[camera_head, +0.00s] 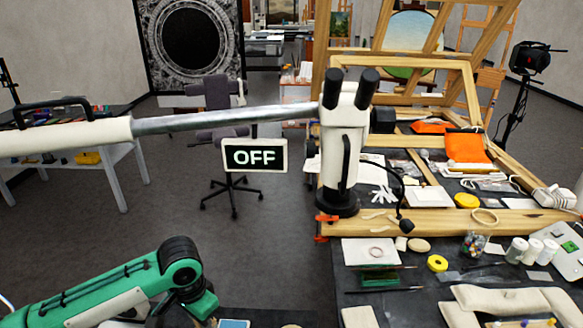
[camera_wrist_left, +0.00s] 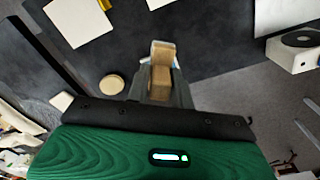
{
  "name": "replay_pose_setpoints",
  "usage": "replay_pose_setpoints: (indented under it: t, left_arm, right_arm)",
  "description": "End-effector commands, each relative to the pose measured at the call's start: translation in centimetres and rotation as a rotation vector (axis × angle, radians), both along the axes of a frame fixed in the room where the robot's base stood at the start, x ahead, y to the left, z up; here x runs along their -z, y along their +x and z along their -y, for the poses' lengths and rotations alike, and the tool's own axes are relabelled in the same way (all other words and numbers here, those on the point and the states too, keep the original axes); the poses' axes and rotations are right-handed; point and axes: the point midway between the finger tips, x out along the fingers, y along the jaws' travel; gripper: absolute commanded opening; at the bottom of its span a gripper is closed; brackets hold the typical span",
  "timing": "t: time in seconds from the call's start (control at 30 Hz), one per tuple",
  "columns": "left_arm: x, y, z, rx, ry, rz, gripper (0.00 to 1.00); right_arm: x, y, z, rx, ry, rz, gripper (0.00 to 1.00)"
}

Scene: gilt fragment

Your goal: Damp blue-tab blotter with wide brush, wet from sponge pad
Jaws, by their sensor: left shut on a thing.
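In the left wrist view my left gripper (camera_wrist_left: 161,88) is shut on a tan wooden piece (camera_wrist_left: 161,55), which looks like a brush handle. Its bristles cannot be made out. Pale bluish bits show beside it, partly hidden by the fingers. In the head view my green left arm comes in at the lower left and its gripper is below the frame. A small blue-and-white item (camera_head: 234,323) is cut off at the bottom edge; I cannot tell whether it is the blue-tab blotter. White squares (camera_wrist_left: 80,20) lie on the dark surface in the wrist view. I cannot identify the sponge pad.
A white microscope (camera_head: 343,140) on a long boom stands at the dark worktable's left side. A wooden frame, yellow tape roll (camera_head: 437,263), jars (camera_head: 516,250) and white padded rests (camera_head: 510,300) crowd the table. A round tan disc (camera_wrist_left: 112,84) lies left of the gripper.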

Motion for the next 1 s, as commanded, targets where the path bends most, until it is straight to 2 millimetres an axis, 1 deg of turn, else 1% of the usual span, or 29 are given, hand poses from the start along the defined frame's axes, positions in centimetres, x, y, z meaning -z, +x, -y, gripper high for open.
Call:
replay_pose_setpoints:
  t: [0.03,0.2,0.3,0.43,0.6,1.0]
  left_arm:
    - [0.0,-0.4,-0.2,-0.066,0.002,0.001,0.05]
    - [-0.6,-1.9,-0.7,-0.301,0.007,-0.003,0.05]
    - [-0.9,-2.6,-1.0,-0.417,0.011,-0.005,0.05]
    - [-1.2,-3.3,-1.2,-0.524,0.014,-0.006,0.05]
    - [-1.4,-3.7,-1.4,-0.589,0.016,-0.006,0.05]
    - [-1.3,-3.7,-1.4,-0.596,0.017,-0.007,0.05]
  right_arm:
    - [0.5,0.0,0.0,0.0,0.0,0.0,0.36]
    - [1.2,0.0,0.0,0.0,0.0,0.0,0.36]
    - [1.6,0.0,0.0,0.0,0.0,0.0,0.36]
    - [1.8,0.0,0.0,0.0,0.0,0.0,0.36]
    - [1.9,0.0,0.0,0.0,0.0,0.0,0.36]
    - [2.0,0.0,0.1,0.0,-0.001,0.0,0.36]
